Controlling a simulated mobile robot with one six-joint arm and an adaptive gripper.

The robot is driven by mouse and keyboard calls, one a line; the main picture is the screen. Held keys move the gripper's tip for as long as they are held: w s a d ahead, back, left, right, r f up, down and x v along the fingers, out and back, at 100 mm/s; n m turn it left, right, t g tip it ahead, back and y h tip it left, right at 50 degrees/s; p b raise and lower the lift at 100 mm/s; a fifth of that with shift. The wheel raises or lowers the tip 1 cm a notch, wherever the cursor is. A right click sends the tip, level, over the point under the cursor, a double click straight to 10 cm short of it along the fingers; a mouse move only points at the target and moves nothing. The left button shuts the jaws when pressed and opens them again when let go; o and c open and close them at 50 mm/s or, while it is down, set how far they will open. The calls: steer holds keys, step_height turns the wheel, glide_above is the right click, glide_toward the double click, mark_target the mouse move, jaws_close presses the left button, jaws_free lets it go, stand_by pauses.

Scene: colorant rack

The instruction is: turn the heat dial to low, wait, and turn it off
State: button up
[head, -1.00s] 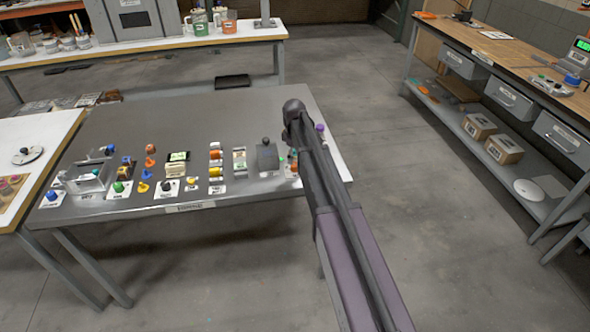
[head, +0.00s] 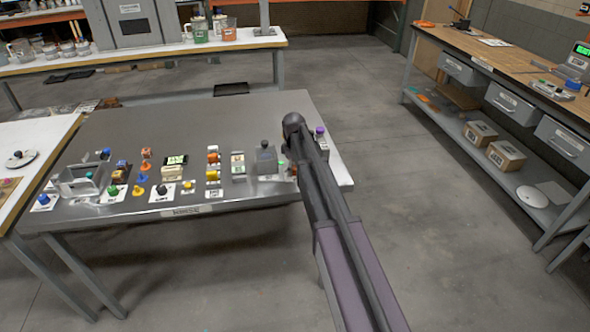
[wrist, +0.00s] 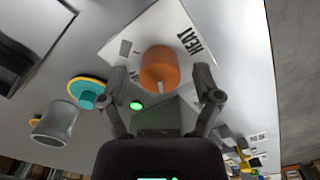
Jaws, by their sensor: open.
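The heat dial (wrist: 159,70) is an orange round knob on a white plate (wrist: 140,34) marked HEAT, seen in the wrist view. A pale mark shows on the dial's lower side; other lettering on the plate is partly covered. A green lamp (wrist: 137,105) glows close to the dial. My gripper (wrist: 160,78) is open, with one finger on each side of the dial. A gap shows beside both fingers, and I cannot tell any contact. In the head view my arm hides the dial and the gripper.
The metal table (head: 215,120) carries several knobs, switches and small blocks along its front. In the wrist view a grey cylinder (wrist: 55,124) and a teal disc with a yellow rim (wrist: 88,92) stand to the left. The table's back half is clear.

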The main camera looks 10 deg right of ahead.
jaws_close()
steer(key=shift+d, duration=0.15)
steer(key=shift+m, duration=0.3)
steer(key=m, duration=0.4)
steer(key=shift+m, duration=0.4)
steer(key=m, duration=0.6)
steer(key=shift+w, duration=0.1)
steer(key=shift+m, duration=0.3)
